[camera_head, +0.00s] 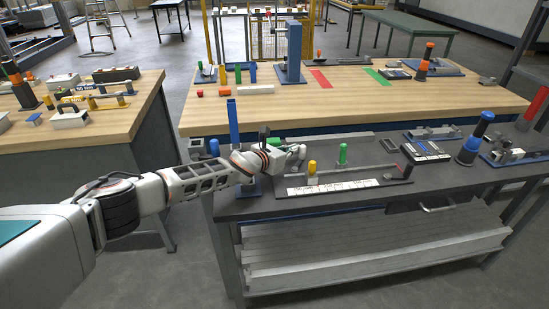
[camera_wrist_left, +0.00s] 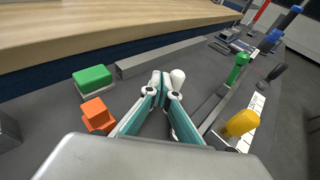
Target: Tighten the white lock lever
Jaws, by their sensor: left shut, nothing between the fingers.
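My left gripper (camera_head: 297,152) reaches over the left part of the dark bench. In the left wrist view its fingertips (camera_wrist_left: 161,86) are together and hold nothing. A white rounded knob (camera_wrist_left: 177,78), which looks like the end of the white lock lever, stands right beside the fingertips, on their right. I cannot tell whether they touch it. The rest of the lever is hidden behind the fingers, and in the head view I cannot separate it from the gripper. My right gripper is not in view.
A yellow handle (camera_head: 312,167) and a green handle (camera_head: 343,153) stand to the right along a rail, behind a white scale strip (camera_head: 330,187). A blue post (camera_head: 233,122) rises left of the gripper. A green block (camera_wrist_left: 92,77) and an orange block (camera_wrist_left: 97,113) lie left of the fingers.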

